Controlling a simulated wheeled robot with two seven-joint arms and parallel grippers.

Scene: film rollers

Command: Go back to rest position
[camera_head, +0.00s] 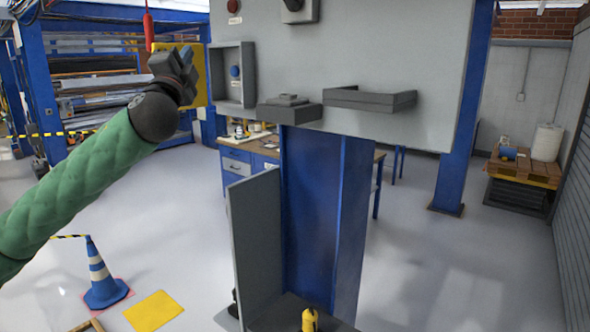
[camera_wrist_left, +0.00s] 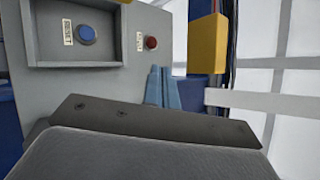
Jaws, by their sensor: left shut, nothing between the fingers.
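My left arm, in a green sleeve, reaches in from the left in the head view. The gripper is shut and empty. In the left wrist view the blue-grey fingers (camera_wrist_left: 162,88) are together, apart from the box. That view also shows the blue button (camera_wrist_left: 86,35) with a label and a red button (camera_wrist_left: 151,43). My right gripper is in neither view.
A grey panel (camera_head: 380,50) with small shelves (camera_head: 370,99) stands on a blue column (camera_head: 325,200). A workbench (camera_head: 262,150) is behind it. A blue cone (camera_head: 102,275) stands at lower left. A pallet table (camera_head: 525,168) is at the right. Open floor lies right of the column.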

